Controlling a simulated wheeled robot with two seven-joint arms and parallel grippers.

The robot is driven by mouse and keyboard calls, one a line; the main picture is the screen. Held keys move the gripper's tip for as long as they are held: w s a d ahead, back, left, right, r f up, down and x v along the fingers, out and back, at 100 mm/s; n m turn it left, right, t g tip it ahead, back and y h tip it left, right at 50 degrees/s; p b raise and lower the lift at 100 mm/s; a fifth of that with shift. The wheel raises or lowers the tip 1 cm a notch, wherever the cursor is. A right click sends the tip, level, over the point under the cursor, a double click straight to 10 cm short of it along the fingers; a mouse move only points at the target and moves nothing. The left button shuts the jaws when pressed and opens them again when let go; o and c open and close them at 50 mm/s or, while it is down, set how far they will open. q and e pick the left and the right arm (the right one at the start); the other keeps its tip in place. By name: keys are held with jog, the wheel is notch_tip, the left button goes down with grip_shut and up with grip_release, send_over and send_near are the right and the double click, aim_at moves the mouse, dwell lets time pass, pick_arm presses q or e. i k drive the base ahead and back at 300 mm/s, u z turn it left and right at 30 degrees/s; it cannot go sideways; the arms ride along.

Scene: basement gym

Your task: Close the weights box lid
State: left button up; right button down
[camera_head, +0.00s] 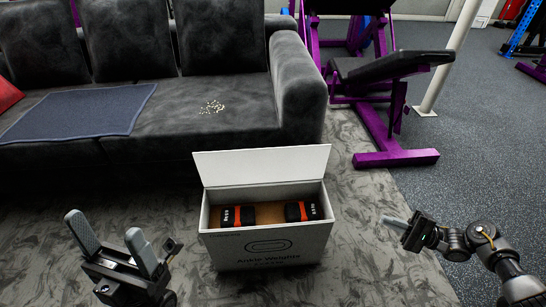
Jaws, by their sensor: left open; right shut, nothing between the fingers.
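The white weights box (266,250) stands on the patterned rug in front of the sofa, its front printed "Ankle Weights". Its lid (262,165) is open and stands up at the back edge, tilted slightly backward. Two black and orange weights (238,216) lie inside on a brown bottom. My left gripper (108,240) is open and empty, left of the box and apart from it. My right gripper (393,222) is shut and empty, right of the box and apart from it. Neither gripper touches the lid.
A dark grey sofa (200,120) stands close behind the box, with a blue-grey cloth (80,112) and a small pile of pale bits (212,107) on its seat. A purple weight bench (395,158) stands at the back right. The rug beside the box is clear.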

aim_at(224, 168)
jog(key=z, duration=1)
jog(key=i, duration=0.85)
jog(key=u, duration=2.25)
